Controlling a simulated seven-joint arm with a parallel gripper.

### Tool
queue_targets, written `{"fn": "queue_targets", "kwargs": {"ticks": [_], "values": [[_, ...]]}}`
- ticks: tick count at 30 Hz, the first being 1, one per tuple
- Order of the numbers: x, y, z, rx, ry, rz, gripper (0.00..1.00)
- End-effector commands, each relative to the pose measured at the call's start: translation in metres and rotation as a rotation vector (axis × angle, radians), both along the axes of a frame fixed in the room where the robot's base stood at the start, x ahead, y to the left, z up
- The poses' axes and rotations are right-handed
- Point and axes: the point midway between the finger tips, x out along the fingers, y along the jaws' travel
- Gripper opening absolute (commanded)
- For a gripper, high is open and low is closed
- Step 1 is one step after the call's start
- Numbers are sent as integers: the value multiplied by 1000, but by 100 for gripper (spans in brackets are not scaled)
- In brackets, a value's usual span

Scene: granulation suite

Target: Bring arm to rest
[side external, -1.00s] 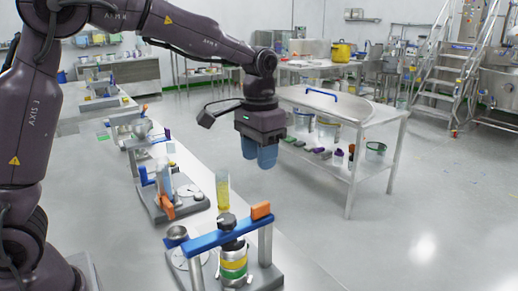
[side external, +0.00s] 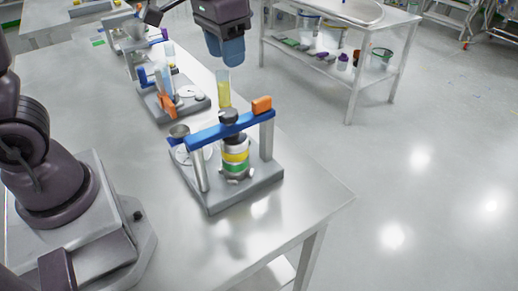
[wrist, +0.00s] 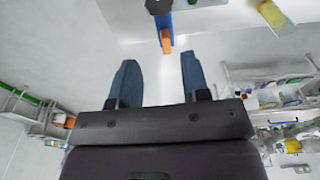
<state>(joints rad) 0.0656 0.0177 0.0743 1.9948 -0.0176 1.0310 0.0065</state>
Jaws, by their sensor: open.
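My gripper (side external: 226,52) hangs above the far side of the bench, with its blue fingers pointing down. It is empty and clear of the things below. In the wrist view the two fingers of my gripper (wrist: 160,80) stand apart with nothing between them.
A clamp stand (side external: 218,130) with a blue bar and orange end stands on the steel bench (side external: 300,205). A yellow-filled clear tube (side external: 223,92) is behind it. Further stands (side external: 172,98) line the bench. A steel cart (side external: 348,100) stands beyond open floor.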

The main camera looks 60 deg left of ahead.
Motion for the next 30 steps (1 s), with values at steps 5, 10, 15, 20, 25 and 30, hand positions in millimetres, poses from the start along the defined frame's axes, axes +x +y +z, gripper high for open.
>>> {"fn": "queue_targets", "kwargs": {"ticks": [5,10,15,20,25,30], "values": [[-61,-1,16,-5,-131,-8,43],[-108,-2,20,4,-253,-12,43],[-132,-1,25,13,-342,-12,43],[-136,-1,34,16,-392,-8,43],[-136,0,35,16,-394,-6,43],[-136,0,35,16,-394,-6,43]]}}
